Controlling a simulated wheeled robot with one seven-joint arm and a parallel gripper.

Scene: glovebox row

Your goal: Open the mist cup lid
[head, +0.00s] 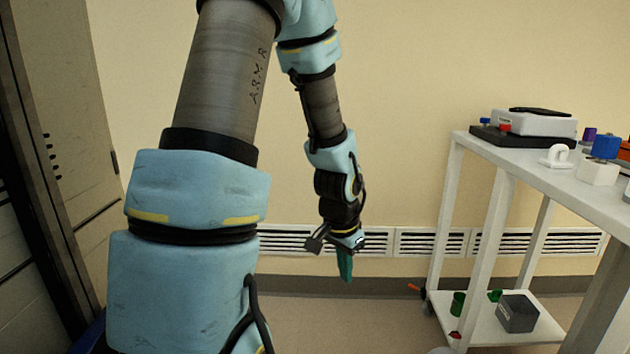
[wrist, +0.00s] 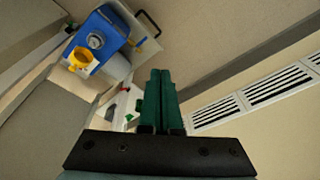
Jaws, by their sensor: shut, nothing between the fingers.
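My gripper (head: 345,266) hangs down in front of the wall vents in the head view, left of the white trolley. Its green fingers (wrist: 160,76) are shut together with nothing between them in the wrist view. In the wrist view, a blue device (wrist: 100,38) with a round grey knob stands at the upper left, well away from the fingers. A small yellow cup-like part (wrist: 81,59) sits at its side. I cannot tell for sure whether this is the mist cup, or how its lid stands.
The white trolley (head: 535,165) at the right carries a white device (head: 535,122), a white hook-shaped piece (head: 557,156) and a blue block (head: 606,145). Its lower shelf holds a grey box (head: 517,313) and green cups. A tall cabinet (head: 62,130) stands at the left.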

